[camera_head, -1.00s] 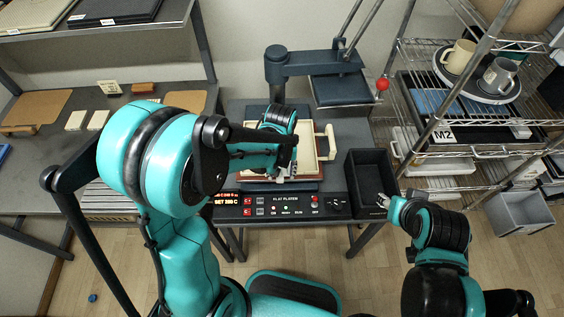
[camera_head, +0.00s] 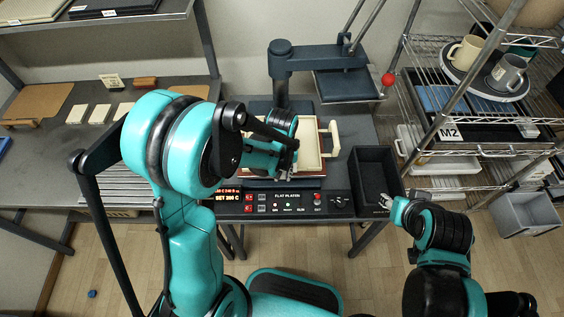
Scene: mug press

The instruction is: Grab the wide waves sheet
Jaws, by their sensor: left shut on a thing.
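A cream tray-like piece with a reddish rim (camera_head: 309,143) lies on the flat press below the raised plate, with a cream handle (camera_head: 333,139) at its right. My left gripper (camera_head: 282,168) reaches down over its left part and is shut on a pale sheet there; the arm hides most of the grip. No waves pattern can be made out. My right gripper (camera_head: 386,201) is held at the right, by the black bin's front corner, with its fingers apart and empty.
The press's dark upper plate (camera_head: 347,86) is swung to the back right, with a red knob (camera_head: 388,79). A black bin (camera_head: 374,174) stands right of the press. A wire rack at the right holds mugs (camera_head: 506,73). A side table at the left holds pale blocks (camera_head: 101,113).

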